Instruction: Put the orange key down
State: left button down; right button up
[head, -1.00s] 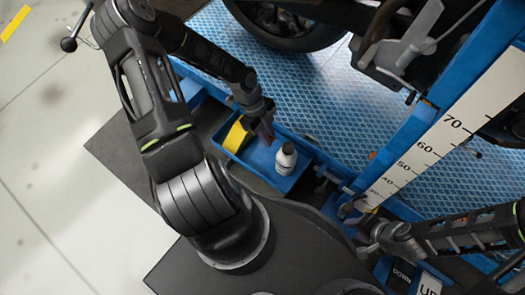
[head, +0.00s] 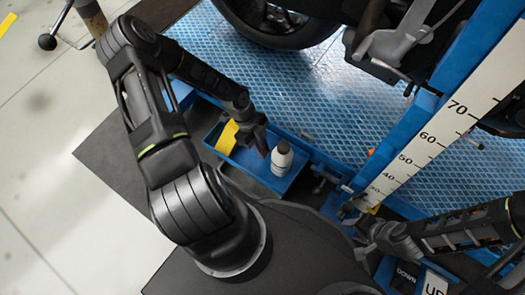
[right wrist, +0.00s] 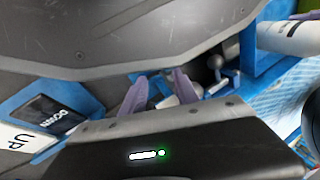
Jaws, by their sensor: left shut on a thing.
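My left gripper (head: 262,147) is over the blue tray (head: 246,168), between the yellow item and the white bottle. Its fingers point down into the tray, close to the bottle. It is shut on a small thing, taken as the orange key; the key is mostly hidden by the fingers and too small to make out. I cannot tell whether it touches the tray floor. My right gripper (head: 350,211) is by the lift post at the lower right. In the right wrist view its two purple fingers (right wrist: 160,94) are apart, with nothing clearly held between them.
A yellow item (head: 227,138) lies at the tray's left end. The blue lift post with its height scale (head: 436,135) rises at right. DOWN and UP buttons (right wrist: 52,115) are near my right gripper. A motorcycle wheel (head: 275,22) is behind.

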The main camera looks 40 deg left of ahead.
pick_arm(q)
jog(key=shift+f, duration=0.4)
jog(key=shift+f+b, duration=0.35)
jog(key=shift+f, duration=0.2)
jog(key=shift+f, duration=0.1)
jog(key=c, duration=1.4)
grip_release()
